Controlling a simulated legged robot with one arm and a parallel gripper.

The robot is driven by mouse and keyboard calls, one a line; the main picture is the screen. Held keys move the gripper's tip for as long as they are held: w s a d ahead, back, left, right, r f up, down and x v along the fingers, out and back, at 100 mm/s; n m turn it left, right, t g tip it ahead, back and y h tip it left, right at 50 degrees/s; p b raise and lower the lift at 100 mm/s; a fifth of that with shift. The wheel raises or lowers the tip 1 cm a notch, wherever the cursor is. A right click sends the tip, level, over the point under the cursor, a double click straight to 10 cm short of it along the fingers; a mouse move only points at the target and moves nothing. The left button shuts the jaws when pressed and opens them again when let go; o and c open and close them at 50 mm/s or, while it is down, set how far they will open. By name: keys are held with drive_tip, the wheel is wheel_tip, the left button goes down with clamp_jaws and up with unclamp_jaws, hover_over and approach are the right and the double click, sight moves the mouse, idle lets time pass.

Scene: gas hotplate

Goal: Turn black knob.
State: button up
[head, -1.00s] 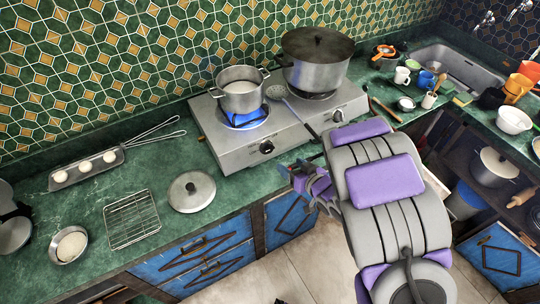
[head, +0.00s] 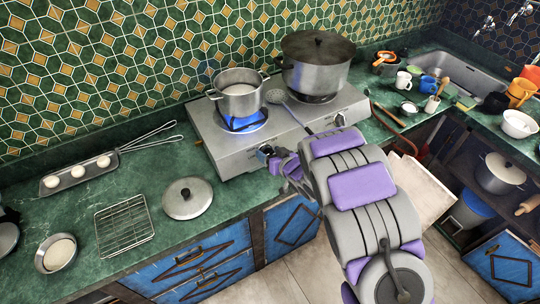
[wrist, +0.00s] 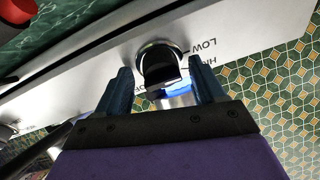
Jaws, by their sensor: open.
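The black knob (wrist: 158,68) with its chrome ring sits on the front panel of the gas hotplate, LOW marked beside it in the wrist view. In the head view this left knob (head: 264,152) is partly hidden by my gripper (head: 272,158). In the wrist view my gripper (wrist: 162,88) is open, with one finger on either side of the knob. I cannot tell whether the fingers touch it. A second knob (head: 339,119) is on the right of the panel. The left burner shows a blue flame (head: 243,122) under a small pot (head: 239,96).
A large lidded pot (head: 316,70) stands on the right burner, with a skimmer (head: 285,103) between the pots. A lid (head: 188,198), a wire rack (head: 124,224) and an egg tray (head: 77,174) lie on the green counter to the left. Blue cabinets (head: 195,266) are below.

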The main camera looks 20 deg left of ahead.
drive_tip(key=shift+c, duration=0.2)
drive_tip(key=c, duration=1)
drive_tip(key=shift+p, duration=0.55)
drive_tip(key=m+p, duration=0.2)
drive_tip(key=p, duration=0.1)
drive_tip(key=shift+s+r, duration=0.1)
drive_tip(key=shift+r, duration=0.05)
drive_tip(key=m+p, duration=0.3)
drive_tip(key=shift+t+h, duration=0.3)
drive_tip(key=shift+t, duration=0.1)
drive_tip(key=shift+s+f+m+h+p, duration=0.1)
drive_tip(key=shift+f+m+h+p, duration=0.1)
drive_tip(key=shift+m+p, duration=0.7)
drive_tip(key=shift+f+m+h+p, duration=0.2)
drive_tip(key=shift+m+p, duration=0.05)
drive_tip(key=shift+m, duration=1.15)
